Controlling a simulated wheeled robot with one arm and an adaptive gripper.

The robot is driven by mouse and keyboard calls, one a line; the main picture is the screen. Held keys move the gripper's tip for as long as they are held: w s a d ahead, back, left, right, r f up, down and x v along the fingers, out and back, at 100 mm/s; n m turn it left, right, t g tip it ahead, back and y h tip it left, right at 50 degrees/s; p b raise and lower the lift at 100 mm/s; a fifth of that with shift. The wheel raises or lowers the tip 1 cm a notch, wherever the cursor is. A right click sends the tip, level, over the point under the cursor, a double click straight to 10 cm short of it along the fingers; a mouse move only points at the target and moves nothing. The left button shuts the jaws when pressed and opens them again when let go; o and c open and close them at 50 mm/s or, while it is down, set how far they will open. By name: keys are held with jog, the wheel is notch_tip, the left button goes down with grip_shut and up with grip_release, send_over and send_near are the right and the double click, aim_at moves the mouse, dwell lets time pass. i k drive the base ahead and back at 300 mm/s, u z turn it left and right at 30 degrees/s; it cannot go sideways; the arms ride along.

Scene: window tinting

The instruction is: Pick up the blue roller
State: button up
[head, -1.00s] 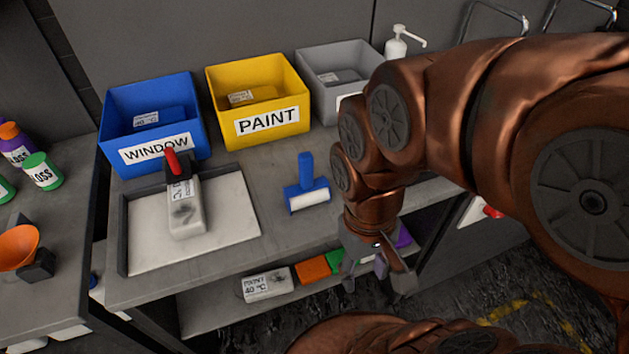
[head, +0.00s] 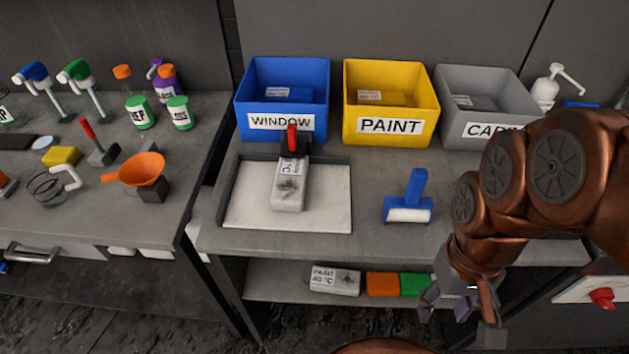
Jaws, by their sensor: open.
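The blue roller (head: 417,186) stands on the grey workbench, its blue handle pointing up and its white roll at the front. It is to the right of the white tray and in front of the yellow PAINT bin. My gripper (head: 456,312) is open and empty. It hangs in front of the bench's front edge, below and to the right of the roller, and is apart from it. My copper arm comes in from the right.
A WINDOW bin (head: 283,98), PAINT bin (head: 389,103) and grey bin (head: 482,108) line the back. A white tray (head: 330,205) holds a block and a red-handled tool. A lower shelf holds coloured blocks (head: 383,284). Another bench (head: 90,205) with bottles stands left.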

aim_at(410, 207)
jog(key=u, duration=2.1)
jog(key=k, duration=0.6)
jog(key=z, duration=0.25)
